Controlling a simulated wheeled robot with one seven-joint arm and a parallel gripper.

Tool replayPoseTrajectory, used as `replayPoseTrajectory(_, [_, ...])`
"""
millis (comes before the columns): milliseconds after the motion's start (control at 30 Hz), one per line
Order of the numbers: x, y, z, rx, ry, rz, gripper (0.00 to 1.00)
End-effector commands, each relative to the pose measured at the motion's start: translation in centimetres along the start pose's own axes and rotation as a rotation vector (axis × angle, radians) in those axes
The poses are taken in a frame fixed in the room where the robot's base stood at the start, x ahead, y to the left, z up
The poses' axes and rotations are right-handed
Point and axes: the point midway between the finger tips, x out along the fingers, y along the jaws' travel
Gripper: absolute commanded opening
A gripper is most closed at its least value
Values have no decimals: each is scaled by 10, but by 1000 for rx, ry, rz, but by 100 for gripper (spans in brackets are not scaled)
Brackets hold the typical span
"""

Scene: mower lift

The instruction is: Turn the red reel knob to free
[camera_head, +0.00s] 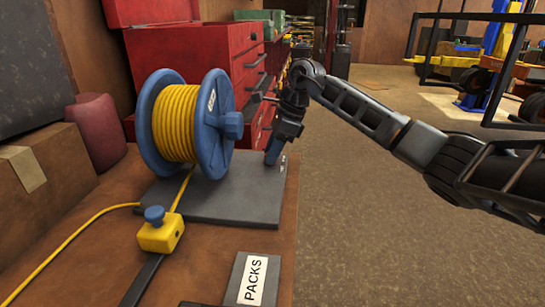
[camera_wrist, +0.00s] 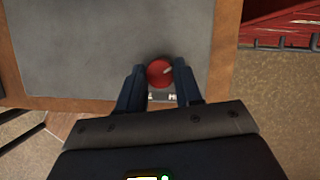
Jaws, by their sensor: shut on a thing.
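The red reel knob (camera_wrist: 159,73) is round, with a short pale pointer mark towards its upper right in the wrist view. It sits near the edge of the dark grey base plate (camera_wrist: 110,45). My gripper (camera_wrist: 160,82) has one finger on each side of the knob and is shut on it. White labels beside the knob are partly covered by my gripper. In the head view my gripper (camera_head: 272,158) points down at the right part of the plate (camera_head: 235,208) and hides the knob. The blue reel (camera_head: 216,125) with yellow cord stands on the same plate.
A yellow block with a blue knob (camera_head: 160,234) sits on the cord in front of the plate. A PACKS label (camera_head: 253,280) lies at the bench's front. A red tool chest (camera_head: 220,50) stands behind.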

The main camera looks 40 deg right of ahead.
Motion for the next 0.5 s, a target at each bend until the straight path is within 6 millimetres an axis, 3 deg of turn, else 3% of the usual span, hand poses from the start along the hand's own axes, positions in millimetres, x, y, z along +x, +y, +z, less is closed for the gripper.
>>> replayPoseTrajectory(500, [3,-4,0,-454,3,186,4])
